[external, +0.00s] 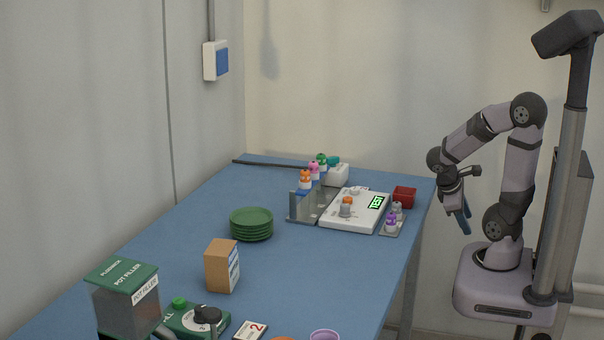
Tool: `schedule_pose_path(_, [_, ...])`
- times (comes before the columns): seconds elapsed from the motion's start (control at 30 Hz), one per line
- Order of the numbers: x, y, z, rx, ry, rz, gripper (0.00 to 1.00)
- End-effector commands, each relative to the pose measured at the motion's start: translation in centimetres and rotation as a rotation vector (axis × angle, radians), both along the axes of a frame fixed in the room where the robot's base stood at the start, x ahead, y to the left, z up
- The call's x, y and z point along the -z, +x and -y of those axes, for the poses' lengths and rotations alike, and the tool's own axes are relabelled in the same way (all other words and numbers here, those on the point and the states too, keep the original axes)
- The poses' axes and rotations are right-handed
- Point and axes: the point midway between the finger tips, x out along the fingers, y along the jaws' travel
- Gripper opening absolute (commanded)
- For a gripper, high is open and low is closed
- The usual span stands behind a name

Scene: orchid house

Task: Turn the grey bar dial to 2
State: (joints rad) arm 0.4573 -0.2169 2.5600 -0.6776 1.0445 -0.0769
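My gripper (464,214) hangs off the right edge of the table, in the air and far from the things at the table's near end. Its blue fingertips point down, and I cannot tell whether they are open or shut. At the near left, a green box (183,322) with white lettering bears a green button (179,302). A white card marked 2 (250,331) lies beside the box, partly cut off by the frame.
A pot filler (126,294), brown box (222,266) and green plate stack (251,224) stand on the blue table (310,270). A white TEST device (342,218), small bottles (306,181) and a red box (404,197) fill the far end. The table's right middle is clear.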

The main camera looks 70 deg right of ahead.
Motion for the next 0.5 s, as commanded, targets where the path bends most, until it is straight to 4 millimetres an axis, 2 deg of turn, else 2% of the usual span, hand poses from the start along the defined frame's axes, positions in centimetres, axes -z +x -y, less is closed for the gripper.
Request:
schedule_pose_path(0.03, [-2.6,0.6,-0.7,-0.006,0.017,0.016,0.39])
schedule_pose_path(0.5, [-13.0,5.6,-7.5,-0.015,0.183,0.165,0.39])
